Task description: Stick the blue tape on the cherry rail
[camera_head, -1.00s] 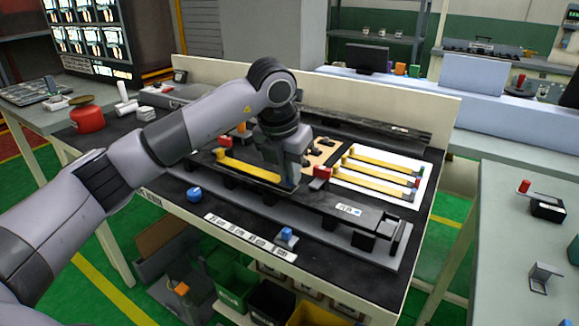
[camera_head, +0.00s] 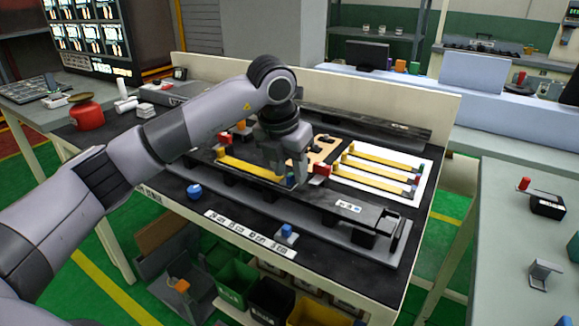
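My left gripper (camera_head: 293,178) points down over the workbench, at the right end of a yellow strip (camera_head: 250,169). A small blue-green piece shows by its fingertips. The gap between the fingers does not show clearly. A long dark rail (camera_head: 330,206) with a white label lies in front of the gripper, and a red block (camera_head: 320,169) stands just right of the gripper. I cannot tell which rail is the cherry one. More yellow strips (camera_head: 372,177) lie on a white sheet, with small coloured ends. Which piece is the blue tape is unclear. My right gripper is out of view.
A blue round object (camera_head: 194,191) and a blue knob (camera_head: 287,230) sit near the bench's front edge, beside a white label strip (camera_head: 248,234). A red can (camera_head: 87,117) stands at the left. Another dark rail (camera_head: 365,125) lies at the back. Bins (camera_head: 237,281) are below.

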